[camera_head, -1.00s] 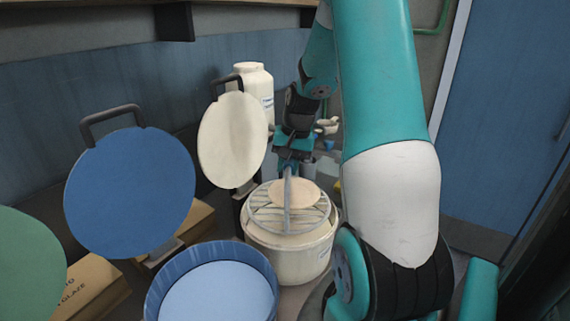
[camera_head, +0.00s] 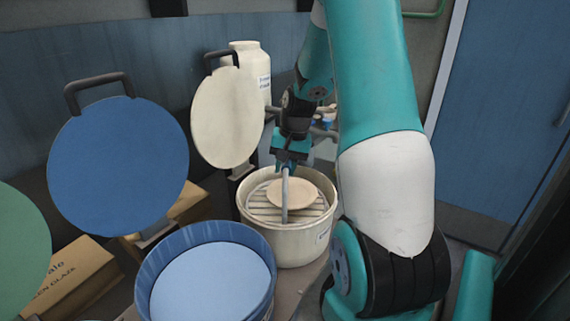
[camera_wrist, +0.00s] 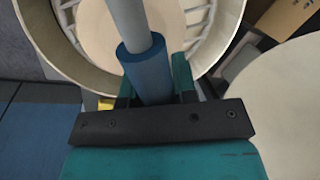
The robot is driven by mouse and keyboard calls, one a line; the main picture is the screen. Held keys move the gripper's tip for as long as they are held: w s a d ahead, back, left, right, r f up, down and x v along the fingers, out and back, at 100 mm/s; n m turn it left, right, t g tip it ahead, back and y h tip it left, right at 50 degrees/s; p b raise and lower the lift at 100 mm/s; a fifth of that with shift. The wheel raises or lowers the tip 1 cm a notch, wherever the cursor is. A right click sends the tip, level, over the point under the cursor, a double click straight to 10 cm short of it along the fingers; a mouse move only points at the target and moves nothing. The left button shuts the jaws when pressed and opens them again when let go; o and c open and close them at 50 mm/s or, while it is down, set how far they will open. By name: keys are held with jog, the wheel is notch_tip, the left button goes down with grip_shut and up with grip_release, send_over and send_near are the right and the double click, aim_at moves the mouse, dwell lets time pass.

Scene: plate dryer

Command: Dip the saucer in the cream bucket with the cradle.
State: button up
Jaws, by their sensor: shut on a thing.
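The cream bucket (camera_head: 285,243) stands right of the blue bucket in the head view; its rim also shows in the wrist view (camera_wrist: 38,50). The saucer (camera_head: 308,189), a pale beige disc, lies on the slatted cradle (camera_head: 264,209), and both sit down within the bucket's rim. In the wrist view the saucer (camera_wrist: 100,30) is partly hidden behind the cradle's upright grey handle (camera_wrist: 128,18). My gripper (camera_head: 287,167) is shut on the blue grip (camera_wrist: 146,72) of that handle, above the bucket. The glaze level inside the bucket cannot be made out.
A blue bucket (camera_head: 147,277) of light blue glaze stands at front left. Blue (camera_head: 118,165), cream (camera_head: 226,118) and green (camera_head: 20,245) round lids stand upright behind and left. A cream jar (camera_head: 252,62) is behind. A cardboard box (camera_head: 68,277) lies at lower left.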

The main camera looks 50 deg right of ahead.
jog(key=shift+f+b, duration=3)
jog(key=shift+f, duration=1.75)
jog(key=shift+r, duration=0.1)
jog(key=shift+r+p, duration=7.45)
jog(key=shift+r, duration=1.25)
